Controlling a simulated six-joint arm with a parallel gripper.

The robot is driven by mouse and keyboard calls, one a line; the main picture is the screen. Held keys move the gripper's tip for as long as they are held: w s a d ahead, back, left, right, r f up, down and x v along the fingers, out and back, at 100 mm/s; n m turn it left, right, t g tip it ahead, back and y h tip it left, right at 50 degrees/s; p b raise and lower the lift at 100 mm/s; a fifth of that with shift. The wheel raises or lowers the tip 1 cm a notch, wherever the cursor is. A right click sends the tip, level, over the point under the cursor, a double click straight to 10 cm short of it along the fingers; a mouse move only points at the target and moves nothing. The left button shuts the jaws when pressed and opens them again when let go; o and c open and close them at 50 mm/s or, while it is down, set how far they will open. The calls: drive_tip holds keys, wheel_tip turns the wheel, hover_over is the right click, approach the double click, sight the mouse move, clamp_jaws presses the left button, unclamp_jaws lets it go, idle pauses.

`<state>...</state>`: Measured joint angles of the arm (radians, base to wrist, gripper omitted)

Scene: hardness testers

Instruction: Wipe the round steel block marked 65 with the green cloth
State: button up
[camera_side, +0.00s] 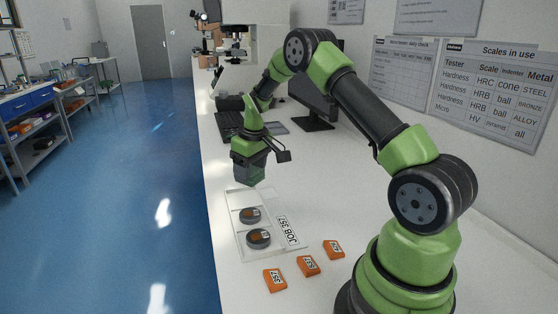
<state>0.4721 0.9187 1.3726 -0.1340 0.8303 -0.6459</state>
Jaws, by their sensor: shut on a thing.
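My gripper (249,178) points down above the far end of a white tray (277,252). It is shut on a dark grey-green piece, seemingly the green cloth, though its outline is hard to tell from the fingers. Two round steel blocks sit in the tray, a far one (244,217) and a near one (252,242). Each has a small orange-brown patch on top. Their marks are too small to read, so I cannot tell which is 65. My gripper is apart from both, beyond the far block. The tray's far end is partly hidden.
A "JOB 357" label (287,232) lies along the tray's right side. Three orange boxes (275,280) (308,266) (334,249) lie nearer on the white bench. The bench's left edge drops to blue floor.

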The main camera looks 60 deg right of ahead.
sight(247, 219)
drive_tip(key=shift+w+a+n, duration=0.25)
drive_tip(key=shift+a+n, duration=0.15)
drive_tip(key=shift+a, duration=0.25)
drive_tip(key=shift+a+f, duration=0.2)
drive_tip(key=shift+f, duration=3.5)
drive_tip(key=shift+s+a+f, duration=0.1)
drive_tip(key=shift+f, duration=0.15)
drive_tip(key=shift+c, duration=0.3)
drive_tip(key=shift+s+a, duration=0.25)
drive_tip(key=shift+a, duration=0.05)
drive_tip(key=shift+s+a+f, duration=0.1)
drive_tip(key=shift+s+a, duration=0.85)
drive_tip(key=shift+a, duration=0.2)
drive_tip(key=shift+w+d, duration=1.3)
drive_tip(key=shift+d, duration=0.25)
drive_tip(key=shift+s+a, duration=1.4)
drive_tip(key=shift+a, duration=0.25)
drive_tip(key=shift+w+d, duration=1.45)
drive_tip(key=shift+d, duration=0.3)
drive_tip(key=shift+s+a, duration=1.5)
drive_tip(key=shift+a, duration=0.3)
drive_tip(key=shift+w+d, duration=1.5)
drive_tip(key=shift+d, duration=0.25)
drive_tip(key=s+a, duration=0.2)
drive_tip(key=a, duration=0.1)
drive_tip(key=shift+s, duration=0.35)
drive_tip(key=shift+s+a, duration=0.1)
drive_tip(key=shift+a, duration=0.1)
wheel_tip(247, 219, up, 8)
drive_tip(key=shift+r, duration=0.1)
